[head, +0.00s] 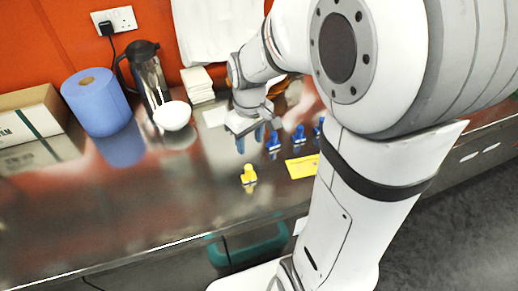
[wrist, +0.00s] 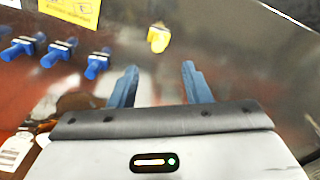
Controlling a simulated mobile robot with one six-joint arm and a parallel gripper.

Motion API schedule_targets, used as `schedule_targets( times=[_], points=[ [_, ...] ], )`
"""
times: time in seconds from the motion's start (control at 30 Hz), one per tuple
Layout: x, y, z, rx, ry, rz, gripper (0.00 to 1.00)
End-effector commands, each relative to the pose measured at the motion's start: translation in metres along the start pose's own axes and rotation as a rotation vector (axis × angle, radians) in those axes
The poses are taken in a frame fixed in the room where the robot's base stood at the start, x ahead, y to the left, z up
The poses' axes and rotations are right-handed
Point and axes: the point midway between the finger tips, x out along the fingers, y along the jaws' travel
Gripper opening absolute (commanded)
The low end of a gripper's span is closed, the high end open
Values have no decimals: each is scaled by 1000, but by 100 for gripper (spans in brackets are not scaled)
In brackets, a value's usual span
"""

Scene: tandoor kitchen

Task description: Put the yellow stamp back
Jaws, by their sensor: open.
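The yellow stamp (head: 249,174) stands on the shiny metal counter, near the middle of the head view. In the wrist view the yellow stamp (wrist: 158,38) is at the top centre, beyond my fingertips and apart from them. My gripper (head: 249,140) is over the counter, behind the stamp in the head view. Its two blue fingers (wrist: 157,82) are spread in the wrist view with nothing between them. A yellow card (head: 302,166) with print lies on the counter to the right of the stamp. It also shows in the wrist view (wrist: 72,10).
Several blue stamps (head: 299,136) stand in a row right of my gripper. A blue paper roll (head: 97,101), a dark jug (head: 147,72), a white bowl (head: 172,115) and stacked napkins (head: 198,84) stand at the back left. The counter left of the yellow stamp is clear.

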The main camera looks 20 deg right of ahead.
Motion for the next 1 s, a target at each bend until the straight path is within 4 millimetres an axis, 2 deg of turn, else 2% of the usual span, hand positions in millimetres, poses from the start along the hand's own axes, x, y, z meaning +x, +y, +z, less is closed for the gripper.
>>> schedule_targets(
  times=[0.03, 0.2, 0.43, 0.6, 1.0],
  points=[
    [-14, -4, 11, 34, 29, 12, 44],
    [-50, -21, 52, 181, 119, 38, 44],
    [-71, -39, 95, 334, 210, 49, 44],
    [-74, -46, 107, 379, 236, 49, 44],
    [-74, -46, 107, 384, 237, 49, 44]
  ],
)
